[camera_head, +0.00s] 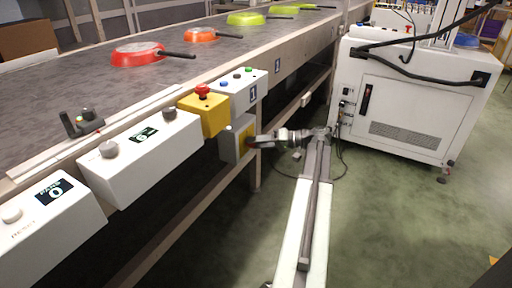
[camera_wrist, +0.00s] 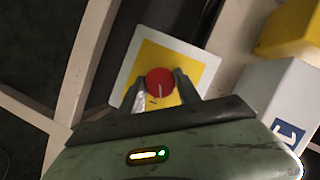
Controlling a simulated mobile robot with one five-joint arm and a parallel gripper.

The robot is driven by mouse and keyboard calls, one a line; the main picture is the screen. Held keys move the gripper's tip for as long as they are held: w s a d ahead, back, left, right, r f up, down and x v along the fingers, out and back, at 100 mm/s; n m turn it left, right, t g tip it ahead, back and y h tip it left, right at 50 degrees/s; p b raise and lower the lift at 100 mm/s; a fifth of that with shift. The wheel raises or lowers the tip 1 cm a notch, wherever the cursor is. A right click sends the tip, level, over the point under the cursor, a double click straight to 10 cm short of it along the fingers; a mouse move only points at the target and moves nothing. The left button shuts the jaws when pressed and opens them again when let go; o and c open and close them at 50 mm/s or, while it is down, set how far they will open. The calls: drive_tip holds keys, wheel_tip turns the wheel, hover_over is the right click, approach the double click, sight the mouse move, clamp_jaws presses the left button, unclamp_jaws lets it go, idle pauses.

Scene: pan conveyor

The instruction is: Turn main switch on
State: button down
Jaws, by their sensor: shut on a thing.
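The main switch is a round red knob (camera_wrist: 159,82) on a yellow plate with a white border (camera_wrist: 190,62) in the wrist view. In the head view its grey box (camera_head: 229,144) hangs under the conveyor's edge, below the yellow emergency-stop box. My gripper (camera_wrist: 160,88) has its two fingers on either side of the red knob, shut on it. In the head view my gripper (camera_head: 256,141) reaches the front of the switch box from the right. It hides most of the knob there. A pale line runs along the knob's face.
The yellow emergency-stop box (camera_head: 203,113) with a red button and a white button box (camera_head: 243,92) sit just above. Several pans, one of them red (camera_head: 138,54), lie on the conveyor belt (camera_head: 90,90). A white cabinet (camera_head: 400,105) stands right. Green floor lies between.

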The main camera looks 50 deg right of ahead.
drive_tip(key=shift+f+m+t+y+b, duration=0.15)
drive_tip(key=shift+m+t+y+b, duration=0.35)
drive_tip(key=shift+m+b, duration=0.9)
drive_tip(key=shift+m, duration=0.3)
drive_tip(key=c, duration=0.9)
unclamp_jaws()
drive_tip(key=shift+o, duration=0.2)
drive_tip(key=p+v, duration=0.1)
drive_tip(key=v, duration=0.6)
drive_tip(key=shift+s+d, duration=0.25)
drive_tip(key=shift+d, duration=0.15)
drive_tip(key=shift+s, duration=0.1)
